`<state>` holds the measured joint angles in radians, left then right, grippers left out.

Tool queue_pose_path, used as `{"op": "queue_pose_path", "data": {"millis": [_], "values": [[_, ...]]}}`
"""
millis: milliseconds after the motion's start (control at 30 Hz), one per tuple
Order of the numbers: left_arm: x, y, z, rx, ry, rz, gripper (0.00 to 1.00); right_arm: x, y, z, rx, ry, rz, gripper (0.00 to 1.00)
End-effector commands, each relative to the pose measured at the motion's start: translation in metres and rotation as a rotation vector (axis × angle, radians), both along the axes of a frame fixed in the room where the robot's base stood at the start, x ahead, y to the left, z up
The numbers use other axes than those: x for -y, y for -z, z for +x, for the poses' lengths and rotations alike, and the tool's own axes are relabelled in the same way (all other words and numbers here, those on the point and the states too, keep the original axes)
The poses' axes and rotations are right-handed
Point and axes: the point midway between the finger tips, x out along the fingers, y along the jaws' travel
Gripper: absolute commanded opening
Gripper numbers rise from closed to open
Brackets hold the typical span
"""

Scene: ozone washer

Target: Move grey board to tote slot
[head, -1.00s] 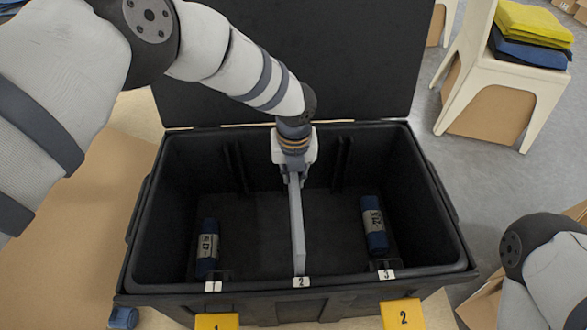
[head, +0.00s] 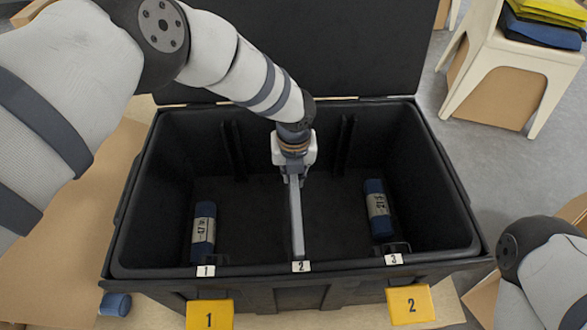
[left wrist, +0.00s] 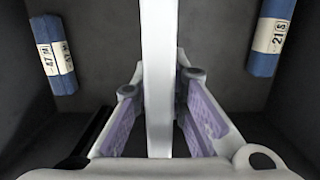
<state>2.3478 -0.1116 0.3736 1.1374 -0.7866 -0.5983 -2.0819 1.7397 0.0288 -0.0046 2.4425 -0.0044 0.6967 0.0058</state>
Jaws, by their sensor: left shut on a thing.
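The grey board (head: 297,222) stands on edge inside the black tote (head: 118,262), seen edge-on in line with the label marked 2 (head: 301,267) on the front rim. My left gripper (head: 294,176) reaches down into the tote and is shut on the board's rear part. In the left wrist view the board (left wrist: 159,80) runs between the two fingers (left wrist: 158,110). Whether its lower edge sits in a slot is hidden. My right arm shows at the lower right, but its gripper is out of view.
Blue rolls lie in the tote at left (head: 203,230) and right (head: 377,208). Yellow blocks marked 1 (head: 209,314) and 2 (head: 410,304) sit at the tote's front. The raised lid (head: 330,45) stands behind. A white chair (head: 510,60) holds folded cloths.

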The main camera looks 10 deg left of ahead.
Motion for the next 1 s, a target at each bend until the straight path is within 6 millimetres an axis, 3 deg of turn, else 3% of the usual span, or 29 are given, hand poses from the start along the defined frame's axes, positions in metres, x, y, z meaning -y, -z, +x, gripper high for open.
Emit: {"op": "queue_pose_path", "data": {"millis": [400, 733, 767, 867, 1000], "values": [[0.0, 0.034, 0.0, 0.0, -0.001, 0.0, 0.0, 0.0, 0.019, -0.006, -0.025, -0.001, 0.0, 0.4], [0.0, 0.037, 0.001, 0.002, -0.001, -0.001, 0.0, 0.0, 0.02, -0.007, -0.028, 0.0, 0.001, 0.4], [0.0, 0.037, 0.001, 0.002, -0.001, -0.001, 0.15, 0.0, 0.02, -0.007, -0.028, 0.0, 0.001, 0.4], [0.0, 0.037, 0.001, 0.002, -0.001, -0.001, 0.36, 0.0, 0.02, -0.007, -0.028, 0.0, 0.001, 0.4], [0.0, 0.038, 0.0, 0.001, -0.001, -0.001, 0.36, 0.0, 0.02, -0.007, -0.028, -0.001, 0.001, 0.4]]}}
